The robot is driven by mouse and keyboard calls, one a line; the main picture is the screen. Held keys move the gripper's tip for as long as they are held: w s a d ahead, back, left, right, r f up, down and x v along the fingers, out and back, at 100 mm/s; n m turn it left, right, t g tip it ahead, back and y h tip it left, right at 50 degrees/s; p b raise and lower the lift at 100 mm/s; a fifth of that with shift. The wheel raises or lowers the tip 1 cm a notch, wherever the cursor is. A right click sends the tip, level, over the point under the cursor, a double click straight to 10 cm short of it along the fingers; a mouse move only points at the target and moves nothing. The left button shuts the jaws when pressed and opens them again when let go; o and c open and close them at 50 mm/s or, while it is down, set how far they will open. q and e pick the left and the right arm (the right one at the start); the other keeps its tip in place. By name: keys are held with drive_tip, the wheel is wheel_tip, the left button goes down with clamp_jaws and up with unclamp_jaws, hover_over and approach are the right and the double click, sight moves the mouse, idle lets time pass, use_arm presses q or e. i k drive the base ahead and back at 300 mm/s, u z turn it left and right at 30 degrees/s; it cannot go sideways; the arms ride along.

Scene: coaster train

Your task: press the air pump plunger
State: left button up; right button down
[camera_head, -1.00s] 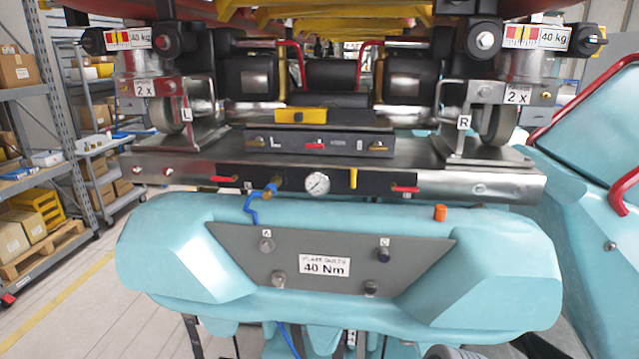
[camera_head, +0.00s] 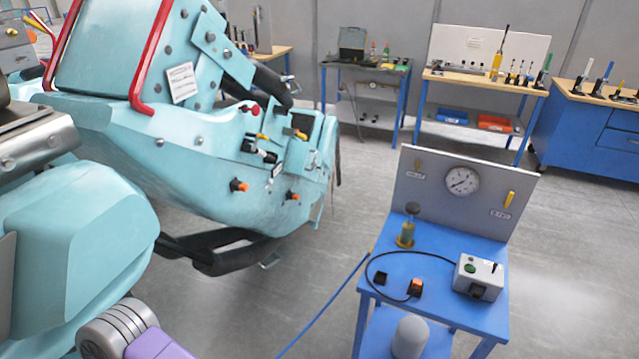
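What looks like the air pump (camera_head: 406,238) is a small yellow cylinder standing upright on the blue cart, right of the middle of the head view. Its plunger has a dark round knob (camera_head: 412,208) on a thin rod above the cylinder. The knob stands clear of the cylinder top, and nothing touches it. Neither of my grippers is in view. Only a grey and purple link of one of my arms shows at the bottom left, far from the pump.
The blue cart (camera_head: 463,318) carries a grey panel with a pressure gauge (camera_head: 462,181), a yellow lever (camera_head: 509,199) and a grey control box (camera_head: 479,276). A blue hose (camera_head: 325,303) runs down to the floor. The turquoise coaster car (camera_head: 190,130) fills the left. Workbenches stand behind; open floor lies between.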

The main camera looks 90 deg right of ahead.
sight(413, 209)
drive_tip(key=z, duration=0.8)
drive_tip(key=k, duration=1.05)
drive_tip(key=z, duration=1.05)
drive_tip(key=k, duration=0.3)
drive_tip(key=z, duration=0.85)
drive_tip(key=i, duration=1.35)
drive_tip(key=u, duration=0.75)
